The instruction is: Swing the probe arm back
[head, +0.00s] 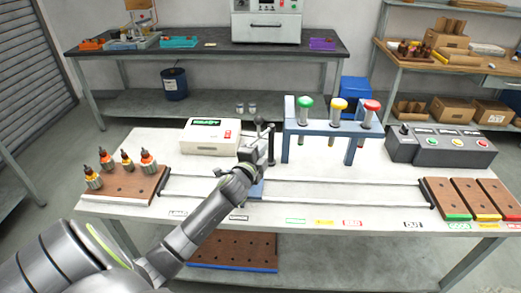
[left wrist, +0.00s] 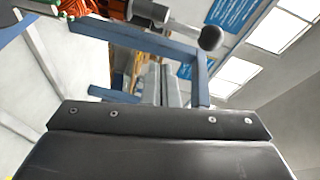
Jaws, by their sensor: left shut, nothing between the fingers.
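My left gripper (head: 262,146) is over the middle of the bench, its fingers shut and empty. In the left wrist view its closed fingers (left wrist: 165,84) point away past the dark gripper body. A grey rod ending in a dark ball knob (left wrist: 209,38), apparently the probe arm, crosses above the fingers in that view, apart from them. In the head view a small dark knob (head: 258,119) shows just above the gripper. An orange copper winding (left wrist: 78,8) is at the upper left of the wrist view. The gripper hides much of the station in the head view. My right gripper is not in view.
A white meter box (head: 211,137) stands left of the gripper. A blue frame (head: 319,130) with green, yellow and red lamps stands to the right. Rails (head: 345,184) run along the bench. A wooden board (head: 130,186) with several armatures is at left; a control box (head: 441,147) is at right.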

